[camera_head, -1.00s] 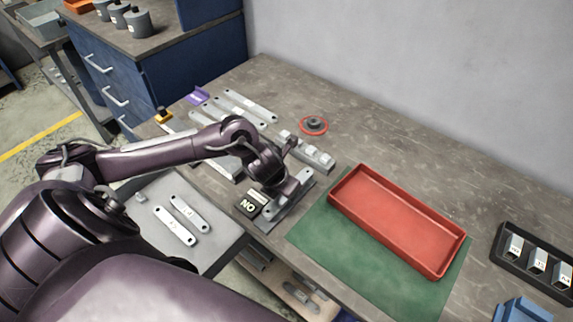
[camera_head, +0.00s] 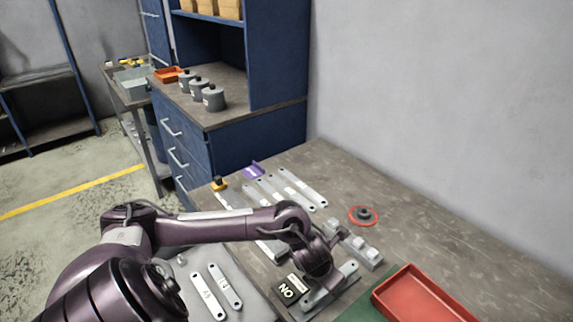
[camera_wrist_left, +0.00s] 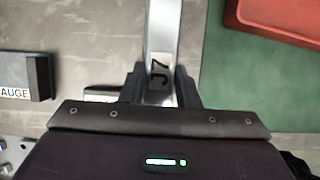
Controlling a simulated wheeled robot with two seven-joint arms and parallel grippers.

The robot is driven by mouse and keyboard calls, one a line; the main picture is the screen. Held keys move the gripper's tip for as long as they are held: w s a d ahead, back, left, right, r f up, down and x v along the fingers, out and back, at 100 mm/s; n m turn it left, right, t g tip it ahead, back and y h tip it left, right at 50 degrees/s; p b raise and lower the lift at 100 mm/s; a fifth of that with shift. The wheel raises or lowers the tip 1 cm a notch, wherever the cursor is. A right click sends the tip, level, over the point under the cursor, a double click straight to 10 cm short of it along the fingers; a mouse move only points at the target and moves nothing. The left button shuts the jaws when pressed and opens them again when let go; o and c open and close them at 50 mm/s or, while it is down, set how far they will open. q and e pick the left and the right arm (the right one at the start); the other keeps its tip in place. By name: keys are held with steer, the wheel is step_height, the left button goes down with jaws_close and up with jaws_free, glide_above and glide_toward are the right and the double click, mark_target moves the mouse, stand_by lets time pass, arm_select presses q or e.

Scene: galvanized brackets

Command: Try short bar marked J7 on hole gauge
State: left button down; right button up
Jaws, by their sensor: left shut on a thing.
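My left gripper (camera_head: 322,268) is low over the workbench, beside a small dark block lettered NO (camera_head: 287,291). In the left wrist view its fingers (camera_wrist_left: 160,90) are shut on a grey metal bar marked J7 (camera_wrist_left: 163,35), which extends away from the gripper. A dark block lettered GAUGE (camera_wrist_left: 24,76) stands to the left of the bar, apart from it. In the head view a flat grey metal plate (camera_head: 312,302) lies below the gripper. I cannot tell whether the bar touches it. My right gripper is out of view.
Two short bars (camera_head: 207,297) (camera_head: 225,285) lie on a grey surface at left. Several long bars (camera_head: 285,190) lie behind my arm. A red tray (camera_head: 400,296) on a green mat (camera_head: 362,308) is at right.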

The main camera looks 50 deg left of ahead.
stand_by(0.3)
arm_select(q)
steer(key=c, duration=1)
jaws_free()
steer(key=v, duration=0.7)
steer(key=shift+s+r, duration=0.15)
steer(key=shift+r, duration=0.25)
